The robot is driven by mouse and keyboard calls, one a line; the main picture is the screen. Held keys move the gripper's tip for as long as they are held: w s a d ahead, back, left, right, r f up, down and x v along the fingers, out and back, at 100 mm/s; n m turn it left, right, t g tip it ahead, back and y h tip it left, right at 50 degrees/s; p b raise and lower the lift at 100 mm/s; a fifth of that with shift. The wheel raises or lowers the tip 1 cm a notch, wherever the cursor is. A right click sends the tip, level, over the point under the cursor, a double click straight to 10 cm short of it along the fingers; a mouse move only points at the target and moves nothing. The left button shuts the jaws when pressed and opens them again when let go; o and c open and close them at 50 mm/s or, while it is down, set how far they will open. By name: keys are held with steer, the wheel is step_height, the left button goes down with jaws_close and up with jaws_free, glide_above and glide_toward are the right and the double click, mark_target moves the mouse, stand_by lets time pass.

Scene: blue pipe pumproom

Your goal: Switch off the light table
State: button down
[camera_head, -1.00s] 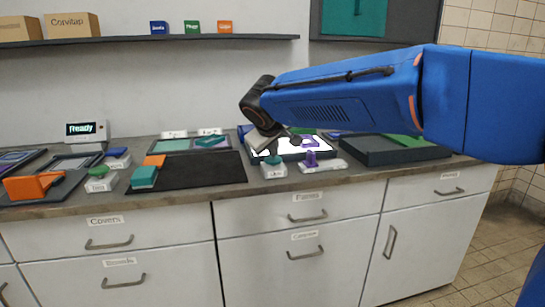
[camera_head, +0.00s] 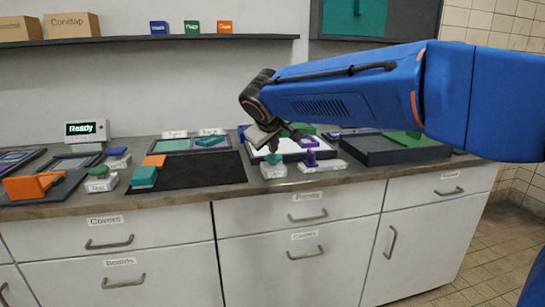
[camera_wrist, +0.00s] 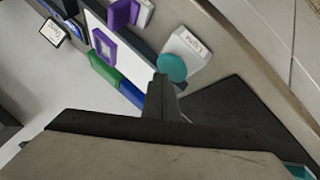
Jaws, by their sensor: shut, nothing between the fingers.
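The light table (camera_head: 289,152) is a flat pale panel in a dark frame on the counter, and it looks dull white, not glowing. It also shows in the wrist view (camera_wrist: 124,57), with a purple square frame piece (camera_wrist: 104,46), a green block and a blue block along it. In front of it stands a small white labelled box (camera_head: 274,171) with a teal round button (camera_head: 273,159); the button also shows in the wrist view (camera_wrist: 172,67). My gripper (camera_wrist: 160,84) is shut and empty, its tip beside the button in that picture. Whether they touch cannot be told.
A dark tray (camera_head: 390,150) with a green piece lies right of the light table. A purple piece (camera_head: 310,158) stands on a white base in front. A black mat (camera_head: 205,171) lies to the left. Another white box with a green button (camera_head: 98,171) stands further left.

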mark_target(273, 157)
steer(key=shift+r, duration=3)
steer(key=s+d+f+m+g, duration=0.15)
steer(key=s+d+f, duration=0.25)
steer(key=s+d, duration=0.6)
steer(key=s+d+f+m+g, duration=0.1)
steer(key=s+d+f+m, duration=0.35)
steer(key=d, duration=0.85)
steer(key=s+d+f+m+g, duration=0.1)
steer(key=s+d+f, duration=0.3)
steer(key=s+f, duration=0.4)
steer(key=s+d+f+m+g, duration=0.1)
steer(key=s+d+f, duration=0.4)
steer(key=s+f, duration=0.4)
steer(key=s, duration=0.7)
steer(key=shift+d+f+m, duration=0.2)
steer(key=shift+d+m, duration=0.05)
steer(key=shift+m, duration=0.05)
